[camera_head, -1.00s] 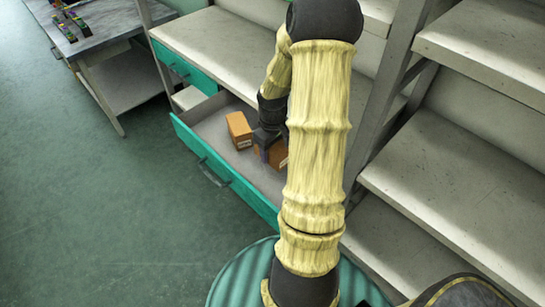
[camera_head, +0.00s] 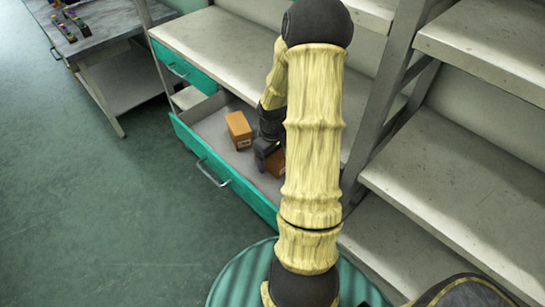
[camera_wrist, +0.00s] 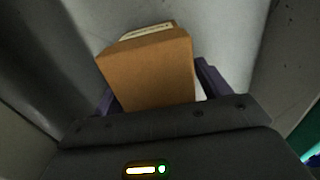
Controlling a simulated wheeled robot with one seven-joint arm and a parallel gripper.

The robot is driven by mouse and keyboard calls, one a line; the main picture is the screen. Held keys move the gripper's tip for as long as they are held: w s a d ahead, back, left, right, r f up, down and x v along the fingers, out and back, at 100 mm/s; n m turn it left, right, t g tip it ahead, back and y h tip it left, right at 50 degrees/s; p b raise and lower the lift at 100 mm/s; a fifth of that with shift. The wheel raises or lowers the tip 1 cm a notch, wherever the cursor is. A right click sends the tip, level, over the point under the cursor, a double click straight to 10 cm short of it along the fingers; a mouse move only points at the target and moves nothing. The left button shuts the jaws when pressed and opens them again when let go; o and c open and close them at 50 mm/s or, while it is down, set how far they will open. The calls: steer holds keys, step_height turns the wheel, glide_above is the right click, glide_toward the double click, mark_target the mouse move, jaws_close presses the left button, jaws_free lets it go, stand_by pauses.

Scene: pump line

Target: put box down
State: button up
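An orange-brown box (camera_head: 276,164) sits low in the open teal drawer (camera_head: 238,186), mostly hidden behind my arm in the head view. In the wrist view the box (camera_wrist: 150,70) is between my two fingers, with a pale label on its far face. My gripper (camera_head: 266,150) is down inside the drawer at this box. In the wrist view a pale gap shows between the box and the right finger, so the fingers look open around it. The left finger is partly hidden by the box.
A second orange-brown box (camera_head: 239,129) stands in the drawer, left of my gripper. A shut teal drawer (camera_head: 180,66) is behind it, under a grey shelf top (camera_head: 215,40). Grey shelves (camera_head: 450,190) stand at right. A side table (camera_head: 95,45) is at back left.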

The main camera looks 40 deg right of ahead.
step_height(320, 180, up, 12)
steer(key=shift+r+p, duration=0.2)
steer(key=shift+p, duration=0.75)
steer(key=s+a+r+t, duration=0.1)
steer(key=s+a, duration=0.2)
steer(key=a, duration=0.7)
steer(key=s+a+r+m+t, duration=0.1)
steer(key=s+a, duration=0.3)
steer(key=a, duration=0.6)
steer(key=shift+a+r+m+t, duration=0.2)
steer(key=shift+r+m+t, duration=0.1)
steer(key=shift+r, duration=0.45)
